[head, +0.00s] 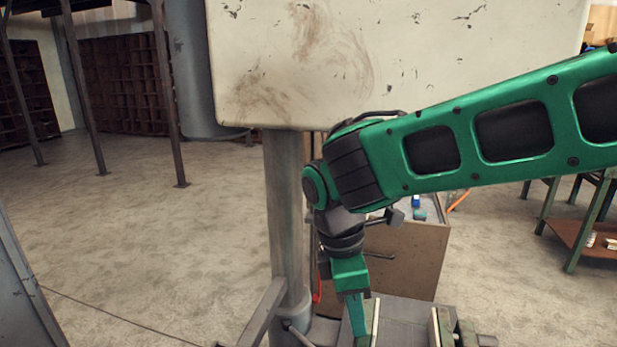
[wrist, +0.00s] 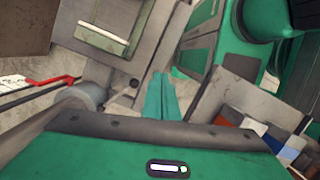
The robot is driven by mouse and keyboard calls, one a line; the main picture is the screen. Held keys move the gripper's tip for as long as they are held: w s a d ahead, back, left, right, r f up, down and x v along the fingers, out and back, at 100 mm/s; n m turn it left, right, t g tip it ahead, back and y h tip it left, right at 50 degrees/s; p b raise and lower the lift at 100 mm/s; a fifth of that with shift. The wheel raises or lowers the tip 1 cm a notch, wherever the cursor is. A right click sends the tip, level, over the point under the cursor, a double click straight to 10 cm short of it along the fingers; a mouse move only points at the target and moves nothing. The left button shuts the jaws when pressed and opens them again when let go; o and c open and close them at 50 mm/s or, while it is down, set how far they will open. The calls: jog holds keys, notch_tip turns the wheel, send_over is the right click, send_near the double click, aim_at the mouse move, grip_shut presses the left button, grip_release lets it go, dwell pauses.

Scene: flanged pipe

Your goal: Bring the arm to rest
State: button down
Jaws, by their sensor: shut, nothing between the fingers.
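My green arm reaches in from the right of the head view and bends down at the wrist. My gripper (head: 358,320) hangs pointing down at the lower middle, over or in front of a grey machine table (head: 402,312); the gap between them cannot be told. In the wrist view the two teal fingers of my gripper (wrist: 161,88) lie together with nothing between them. No flanged pipe can be made out in either view.
A round grey column (head: 284,200) under a large scuffed white housing (head: 400,60) stands close to my wrist. A brown cabinet (head: 408,258) is behind. A green-legged bench (head: 590,225) is at right. Open concrete floor (head: 150,240) lies left. A red handle (wrist: 45,82) shows in the wrist view.

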jog(key=s+d+m, duration=0.4)
jog(key=d+m, duration=0.4)
jog(key=d, duration=0.2)
jog(key=s+d+f+m+y, duration=0.1)
jog(key=s+d+m, duration=0.3)
jog(key=d+m, duration=0.4)
jog(key=s+d+m+y, duration=0.1)
jog(key=s+d+m, duration=0.4)
jog(key=d, duration=0.9)
jog(key=m, duration=0.3)
jog(key=shift+d+f+m+t, duration=0.25)
jog(key=shift+f+m+t, duration=0.05)
jog(key=shift+f+t, duration=0.1)
jog(key=shift+s, duration=0.1)
